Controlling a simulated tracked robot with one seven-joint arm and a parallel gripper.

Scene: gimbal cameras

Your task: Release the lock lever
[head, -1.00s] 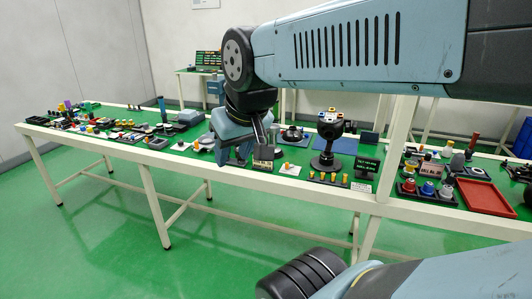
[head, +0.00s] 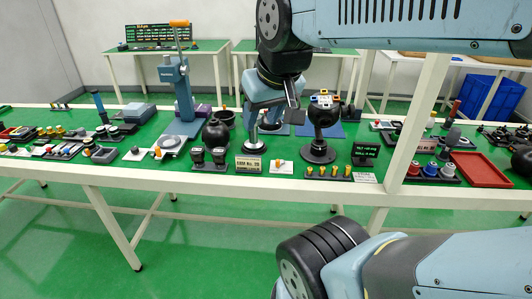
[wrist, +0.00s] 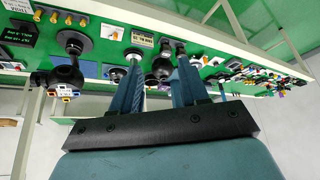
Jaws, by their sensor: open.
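A black ball-shaped gimbal (head: 320,115) with coloured blocks on top stands just right of the gripper on a round base. A white plate with a small orange lever (head: 278,164) lies at the bench front, below the gripper. I cannot tell which part is the lock lever; the gripper hides part of the post.
A blue press (head: 178,90) with an orange handle stands to the left. Paired black units (head: 208,158), a label sign (head: 249,165) and a row of yellow pegs (head: 335,172) line the front. A white upright (head: 413,125) and red tray (head: 482,169) are at the right.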

